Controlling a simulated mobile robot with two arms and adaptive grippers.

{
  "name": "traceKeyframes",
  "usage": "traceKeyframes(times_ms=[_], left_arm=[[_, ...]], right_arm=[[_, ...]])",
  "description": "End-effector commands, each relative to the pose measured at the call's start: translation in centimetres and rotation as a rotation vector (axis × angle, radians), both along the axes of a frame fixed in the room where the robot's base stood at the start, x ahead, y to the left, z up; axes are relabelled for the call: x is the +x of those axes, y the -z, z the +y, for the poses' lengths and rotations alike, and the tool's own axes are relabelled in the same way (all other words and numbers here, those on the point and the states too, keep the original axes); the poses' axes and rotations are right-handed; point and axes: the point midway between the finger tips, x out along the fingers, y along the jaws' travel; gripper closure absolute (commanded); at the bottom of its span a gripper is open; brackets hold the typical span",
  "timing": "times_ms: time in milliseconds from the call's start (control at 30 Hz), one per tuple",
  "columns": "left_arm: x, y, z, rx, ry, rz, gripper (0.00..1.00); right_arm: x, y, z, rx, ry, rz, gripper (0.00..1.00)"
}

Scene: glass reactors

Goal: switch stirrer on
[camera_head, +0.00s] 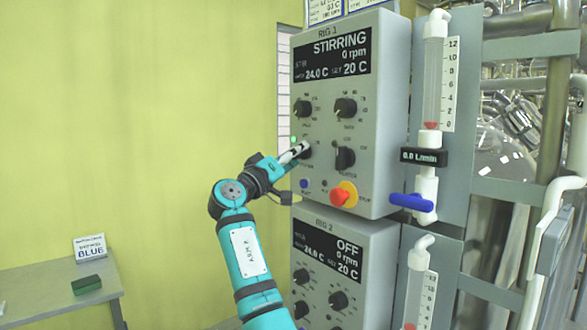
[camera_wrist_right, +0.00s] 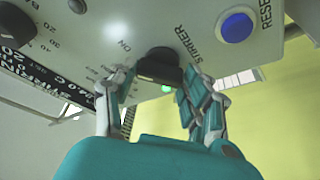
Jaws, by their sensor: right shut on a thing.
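The RIG 1 control box (camera_head: 384,190) stands upright in the head view. Its display (camera_head: 332,56) reads STIRRING, 0 rpm, 24.0 C and SET 20 C. My right gripper (camera_head: 298,151) is at the lower-left knob of this box. In the right wrist view the black stirrer knob (camera_wrist_right: 160,66), with STIRRER printed beside it, sits between the two fingers of my right gripper (camera_wrist_right: 158,84), which is shut on it. A green lamp (camera_wrist_right: 167,88) glows beside the knob. In the head view the fingers largely hide the knob. My left gripper is not in view.
A red emergency button (camera_head: 342,195) and a blue reset button (camera_head: 304,183) sit below the knob. The RIG 2 box (camera_head: 372,260) below reads OFF. A flowmeter (camera_head: 433,80) with a blue valve handle stands to the right. A side table (camera_head: 40,290) is at lower left.

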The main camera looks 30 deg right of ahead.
Motion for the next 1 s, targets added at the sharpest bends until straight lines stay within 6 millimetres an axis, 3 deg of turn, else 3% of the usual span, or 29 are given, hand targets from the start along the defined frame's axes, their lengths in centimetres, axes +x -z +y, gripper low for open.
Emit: traceKeyframes(times_ms=[233, 833, 867, 1000], left_arm=[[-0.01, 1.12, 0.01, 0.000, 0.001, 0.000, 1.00], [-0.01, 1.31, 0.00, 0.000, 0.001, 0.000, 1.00], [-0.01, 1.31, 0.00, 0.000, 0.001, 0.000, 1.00], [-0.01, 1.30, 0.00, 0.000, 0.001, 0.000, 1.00]], right_arm=[[0.09, 0.36, -0.10, 0.011, 0.002, -0.100, 0.83], [0.09, 0.26, -0.11, 0.017, 0.001, -0.140, 0.83], [0.09, 0.26, -0.11, 0.017, 0.001, -0.140, 0.49], [0.10, 0.20, -0.08, 0.015, 0.001, -0.139, 0.30]])
